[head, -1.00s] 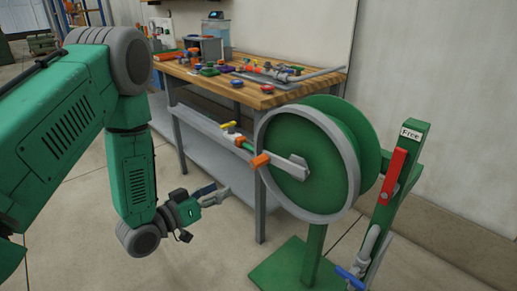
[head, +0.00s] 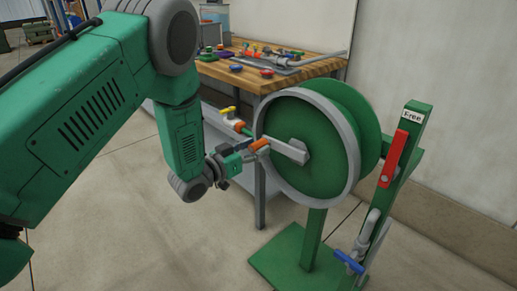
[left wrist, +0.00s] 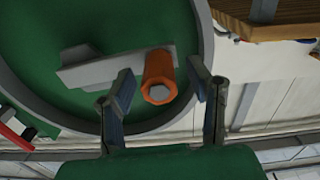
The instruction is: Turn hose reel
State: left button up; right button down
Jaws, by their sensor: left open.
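The hose reel (head: 305,160) is a green drum with a grey rim on a green post. A grey crank arm (head: 288,150) runs from its hub to the left and ends in an orange handle (head: 260,145). My left gripper (head: 252,149) is at the handle. In the left wrist view the open fingers (left wrist: 163,100) stand on either side of the orange handle (left wrist: 158,78), with gaps visible on both sides. My right gripper is not in view.
A green post at the right carries a red lever (head: 394,158) under a "Free" label (head: 414,115). A blue-handled valve (head: 349,262) sits low on it. A wooden workbench (head: 262,84) with colourful parts stands behind the reel. A yellow-handled fitting (head: 229,112) is left of the rim.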

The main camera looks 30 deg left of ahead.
pick_arm(q)
jog(key=shift+w+d, duration=0.2)
jog(key=shift+w, duration=0.35)
grip_shut()
jog(key=shift+f, duration=0.15)
jog(key=s+d+f+n+b, duration=0.2)
jog(key=d+f+n, duration=0.7)
jog(key=n, duration=0.8)
jog(key=shift+s+f+b, duration=0.25)
jog(key=shift+s+b, duration=0.05)
jog(key=shift+s, duration=0.5)
